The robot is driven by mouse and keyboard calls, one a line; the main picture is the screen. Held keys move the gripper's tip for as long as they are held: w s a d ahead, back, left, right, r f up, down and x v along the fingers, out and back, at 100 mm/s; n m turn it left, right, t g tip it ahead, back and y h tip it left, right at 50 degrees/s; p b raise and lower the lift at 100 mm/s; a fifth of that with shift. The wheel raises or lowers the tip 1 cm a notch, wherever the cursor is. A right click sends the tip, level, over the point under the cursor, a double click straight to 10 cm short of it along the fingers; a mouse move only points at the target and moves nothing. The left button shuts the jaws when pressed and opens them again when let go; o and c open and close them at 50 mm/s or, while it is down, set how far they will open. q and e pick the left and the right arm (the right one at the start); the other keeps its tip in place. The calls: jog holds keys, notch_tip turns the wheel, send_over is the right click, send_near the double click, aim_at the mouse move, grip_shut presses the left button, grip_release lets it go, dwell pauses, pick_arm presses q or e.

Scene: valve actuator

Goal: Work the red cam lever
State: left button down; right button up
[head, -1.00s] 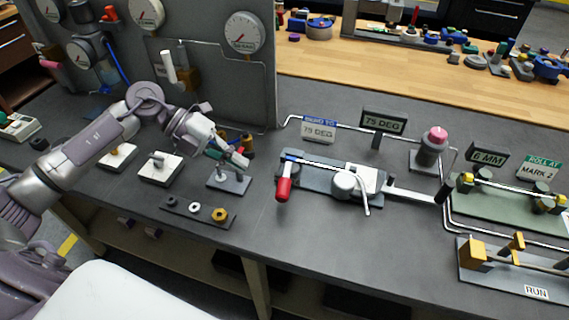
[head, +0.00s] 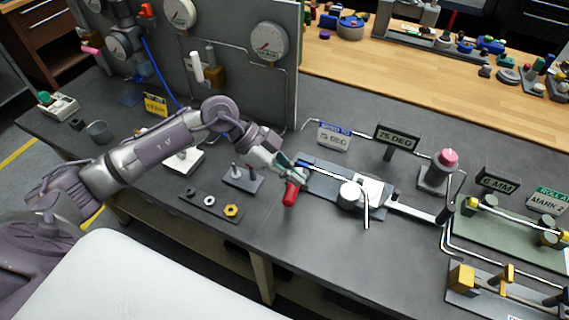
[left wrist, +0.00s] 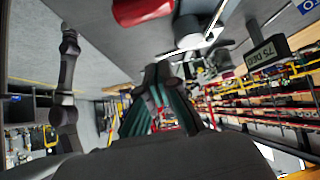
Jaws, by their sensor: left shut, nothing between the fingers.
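The red cam lever (head: 291,193) is at the left end of the grey clamp fixture (head: 325,188) on the dark bench, its red grip hanging toward the front edge. My left gripper (head: 284,164) is shut and empty, just above and left of the red grip in the head view. Whether it touches the lever is unclear. In the left wrist view the shut fingertips (left wrist: 163,72) point past the red grip (left wrist: 142,10), which shows at the top edge, apart from them in the picture. My right gripper is out of view.
A white round knob with a bent rod (head: 350,193) stands right of the lever. A small stand (head: 242,178) and a strip with several rings (head: 211,205) lie left. Bench in front is clear.

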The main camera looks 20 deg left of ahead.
aim_at(293, 193)
pick_arm(q)
jog(key=f, duration=0.1)
jog(key=f+p, duration=0.1)
jog(key=f, duration=0.1)
jog(key=d+f+p, duration=0.1)
jog(key=f, duration=0.1)
jog(key=shift+a+f, duration=0.15)
jog(key=shift+a, duration=0.2)
jog(key=shift+d, duration=0.1)
jog(key=shift+a+f, duration=0.1)
jog(key=shift+a, duration=0.1)
jog(key=shift+a+f+m+g, duration=0.1)
jog(key=shift+a+m+g, duration=0.3)
jog(key=shift+a+m, duration=0.15)
jog(key=shift+s+a, duration=0.1)
